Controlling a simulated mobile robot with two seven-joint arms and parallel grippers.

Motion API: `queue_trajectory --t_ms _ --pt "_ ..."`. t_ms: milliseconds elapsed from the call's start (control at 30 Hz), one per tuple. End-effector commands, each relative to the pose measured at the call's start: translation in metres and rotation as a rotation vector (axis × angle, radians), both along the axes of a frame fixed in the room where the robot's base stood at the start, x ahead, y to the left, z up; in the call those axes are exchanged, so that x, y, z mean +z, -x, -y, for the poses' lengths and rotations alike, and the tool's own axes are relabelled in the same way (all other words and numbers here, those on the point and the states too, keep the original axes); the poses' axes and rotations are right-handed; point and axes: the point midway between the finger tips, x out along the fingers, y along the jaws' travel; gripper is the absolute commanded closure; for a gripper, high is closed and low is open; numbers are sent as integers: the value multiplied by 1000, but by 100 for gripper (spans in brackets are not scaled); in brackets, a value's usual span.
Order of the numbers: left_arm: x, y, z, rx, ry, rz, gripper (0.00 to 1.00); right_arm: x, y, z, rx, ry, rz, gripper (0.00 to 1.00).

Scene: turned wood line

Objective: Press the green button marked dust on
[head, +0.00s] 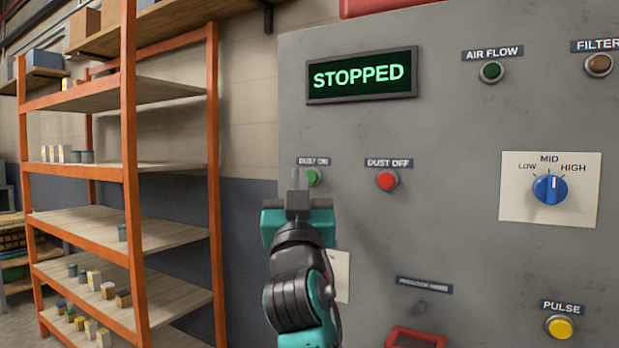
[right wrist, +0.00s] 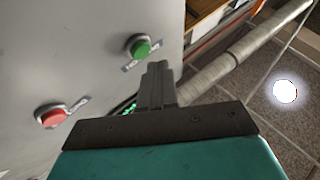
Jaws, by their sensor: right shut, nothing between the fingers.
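The green button (head: 313,177) sits under the label DUST ON on the grey control panel (head: 450,130). The green button also shows whole in the right wrist view (right wrist: 141,47), above and left of the fingertips (right wrist: 157,68). There the fingers look close to the button but apart from it. The right gripper is shut and empty. The display (head: 361,76) reads STOPPED. My left gripper is not in view.
The red DUST OFF button (head: 387,180) is just right of the green one. A blue selector knob (head: 550,189) and a yellow PULSE button (head: 559,327) are farther right. An orange shelf rack (head: 130,150) with small items stands left of the panel.

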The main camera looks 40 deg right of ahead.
Motion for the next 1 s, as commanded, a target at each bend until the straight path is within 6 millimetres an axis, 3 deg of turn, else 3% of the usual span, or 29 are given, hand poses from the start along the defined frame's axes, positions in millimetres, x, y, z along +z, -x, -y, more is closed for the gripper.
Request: queue_trajectory --t_ms 1000 --pt "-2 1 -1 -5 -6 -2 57 0 -3 8 1 0 1 100"
